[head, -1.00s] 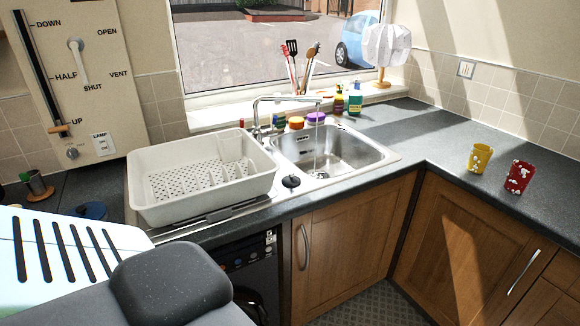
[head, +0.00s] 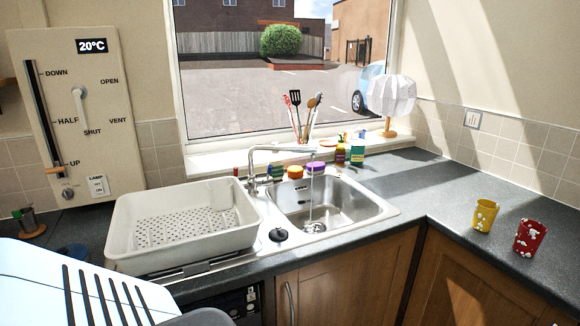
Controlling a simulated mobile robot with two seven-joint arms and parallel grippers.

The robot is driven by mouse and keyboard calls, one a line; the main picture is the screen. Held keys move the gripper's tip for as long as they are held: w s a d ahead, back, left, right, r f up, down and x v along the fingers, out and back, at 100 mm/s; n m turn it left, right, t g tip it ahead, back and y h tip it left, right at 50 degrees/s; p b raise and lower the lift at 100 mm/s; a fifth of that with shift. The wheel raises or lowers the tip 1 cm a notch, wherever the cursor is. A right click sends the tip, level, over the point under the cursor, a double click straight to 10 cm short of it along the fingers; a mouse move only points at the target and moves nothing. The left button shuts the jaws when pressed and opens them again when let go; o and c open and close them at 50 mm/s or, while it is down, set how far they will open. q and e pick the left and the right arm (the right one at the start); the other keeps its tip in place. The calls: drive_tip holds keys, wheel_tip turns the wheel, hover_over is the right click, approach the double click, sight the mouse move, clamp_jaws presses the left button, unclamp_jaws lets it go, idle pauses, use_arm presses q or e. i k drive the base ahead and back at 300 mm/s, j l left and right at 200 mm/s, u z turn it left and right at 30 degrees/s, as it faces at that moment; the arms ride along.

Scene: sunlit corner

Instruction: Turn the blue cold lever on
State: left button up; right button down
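The chrome tap (head: 252,166) stands at the back left of the steel sink (head: 372,203), its spout reaching right over the basin. A thin stream of water (head: 311,190) falls from the spout into the basin. I cannot make out a blue lever on the tap. A small red piece (head: 236,172) shows just left of the tap; I cannot tell what it is. Neither of my grippers is in view.
A white dish rack (head: 232,242) fills the drainer left of the sink. Colourful jars and bottles (head: 357,154) crowd behind the basin. A yellow cup (head: 484,216) and a red cup (head: 529,237) stand on the right worktop. A wall panel (head: 100,137) with levers hangs at left.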

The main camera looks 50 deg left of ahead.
sight(267, 181)
drive_tip(key=i+l, duration=0.35)
drive_tip(key=i+u, duration=0.1)
drive_tip(key=u, duration=2.75)
